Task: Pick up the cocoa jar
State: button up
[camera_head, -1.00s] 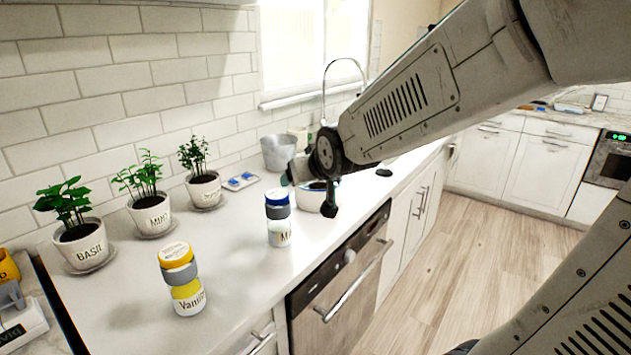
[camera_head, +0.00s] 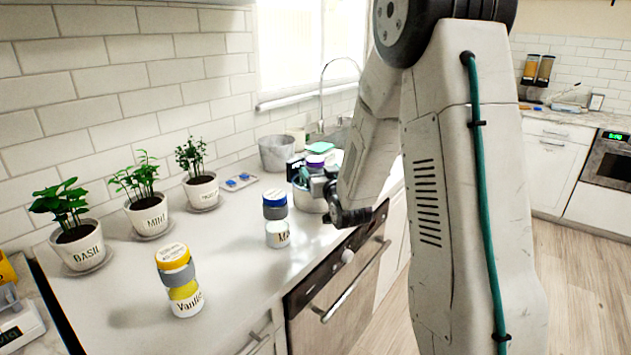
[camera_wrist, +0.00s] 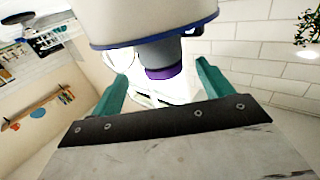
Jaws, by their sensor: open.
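A jar with a purple lid (camera_head: 315,161) and grey band shows above a pale bowl (camera_head: 308,200) on the counter. Its label is hidden, so I cannot confirm that it is the cocoa jar. In the wrist view the purple lid (camera_wrist: 163,72) shows between the open teal fingers of my gripper (camera_wrist: 161,80), beyond the tips, with no visible contact. The blue-rimmed bowl (camera_wrist: 150,22) hides the jar's lower part. I cannot tell whether the jar stands in or behind it. In the head view my gripper (camera_head: 326,186) is beside the bowl.
A blue-lidded jar (camera_head: 276,218) stands left of the bowl, and a yellow-lidded vanilla jar (camera_head: 180,280) stands nearer. Potted basil (camera_head: 83,248), mint (camera_head: 148,215) and a third plant (camera_head: 202,190) line the wall. A grey bucket (camera_head: 277,153) is behind. The front-left counter is mostly clear.

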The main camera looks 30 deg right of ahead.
aim_at(318, 167)
jog(key=shift+x, duration=1.95)
jog(key=shift+a+r, duration=0.1)
jog(key=c, duration=1.7)
notch_tip(318, 167, up, 10)
jog(key=shift+r, duration=0.1)
jog(key=shift+r, duration=1.2)
